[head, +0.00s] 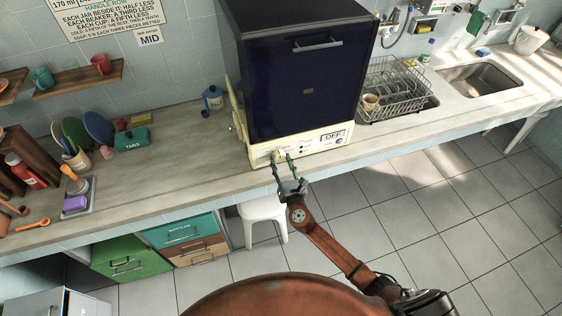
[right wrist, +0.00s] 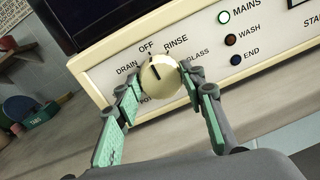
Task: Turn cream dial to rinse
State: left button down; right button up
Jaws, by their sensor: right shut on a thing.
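The cream dial (right wrist: 161,77) sits on the cream front panel of the dishwasher-like machine (head: 301,70). Around it are the words DRAIN, OFF, RINSE (right wrist: 176,42) and GLASS, plus a partly hidden one at lower left. The dial's dark pointer mark points up, about toward OFF. RINSE lies to the right of OFF. My right gripper (head: 282,156) is at the panel, its green-padded fingers shut on the dial from both sides. In the head view the fingers partly hide the dial. My left gripper is not in view.
The panel's display (head: 333,136) reads OFF. In the wrist view the MAINS lamp (right wrist: 223,17) is lit pale, with WASH and END lamps below it. A dish rack (head: 395,88) stands right of the machine. A white stool (head: 262,215) stands below the counter edge.

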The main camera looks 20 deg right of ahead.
jog(key=c, duration=0.4)
jog(key=shift+o, duration=0.2)
jog(key=shift+m, duration=0.3)
jog(key=shift+f+m+b, duration=0.1)
jog(key=shift+m+b, duration=0.8)
jog(key=shift+m, duration=0.3)
jog(key=m+b, duration=0.1)
jog(key=m, duration=0.2)
jog(key=shift+d+m+b, duration=0.15)
jog(key=shift+m+b, duration=0.35)
jog(key=shift+m, duration=0.8)
jog(key=o, duration=1.2)
jog(key=shift+c, duration=0.2)
